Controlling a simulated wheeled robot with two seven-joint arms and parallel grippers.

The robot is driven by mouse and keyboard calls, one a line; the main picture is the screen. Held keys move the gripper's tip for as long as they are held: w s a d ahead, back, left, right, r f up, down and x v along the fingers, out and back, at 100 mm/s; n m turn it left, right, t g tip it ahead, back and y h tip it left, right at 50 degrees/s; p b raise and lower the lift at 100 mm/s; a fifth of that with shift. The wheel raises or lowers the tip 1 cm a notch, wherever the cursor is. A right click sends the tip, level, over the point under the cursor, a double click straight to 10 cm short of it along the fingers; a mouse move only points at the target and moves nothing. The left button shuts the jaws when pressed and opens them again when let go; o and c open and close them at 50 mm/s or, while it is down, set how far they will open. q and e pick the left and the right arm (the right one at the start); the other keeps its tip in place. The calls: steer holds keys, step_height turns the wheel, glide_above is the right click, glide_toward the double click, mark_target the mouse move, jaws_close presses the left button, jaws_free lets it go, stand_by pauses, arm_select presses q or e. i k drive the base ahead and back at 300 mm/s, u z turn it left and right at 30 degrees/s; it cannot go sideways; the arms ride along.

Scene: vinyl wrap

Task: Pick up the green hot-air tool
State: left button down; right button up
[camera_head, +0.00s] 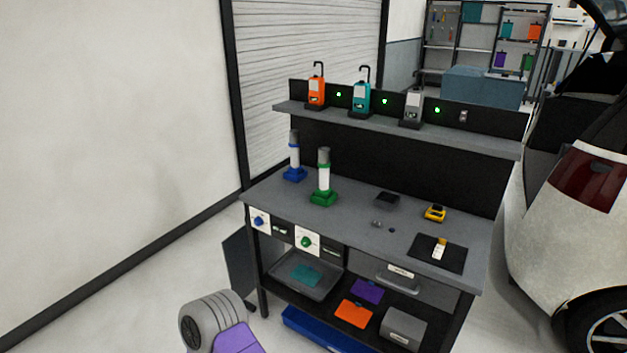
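The green hot-air tool (324,172) stands upright on the left part of the workbench top (350,219). Neither of my grippers shows. A grey and purple part at the bottom left looks like one of my arm links. Nothing touches the green tool except the bench.
A yellow item (435,213), a dark block (387,198) and a black mat (427,256) lie right of the tool. The raised shelf (375,121) holds orange, teal and grey devices. A tray (283,275) and boxes sit below. A white car (565,230) stands close on the right.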

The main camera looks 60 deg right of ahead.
mark_target(323, 191)
steer(key=z, duration=0.35)
steer(key=i, duration=1.75)
steer(key=z, duration=1.45)
steer(key=i, duration=1.05)
steer(key=z, duration=1.2)
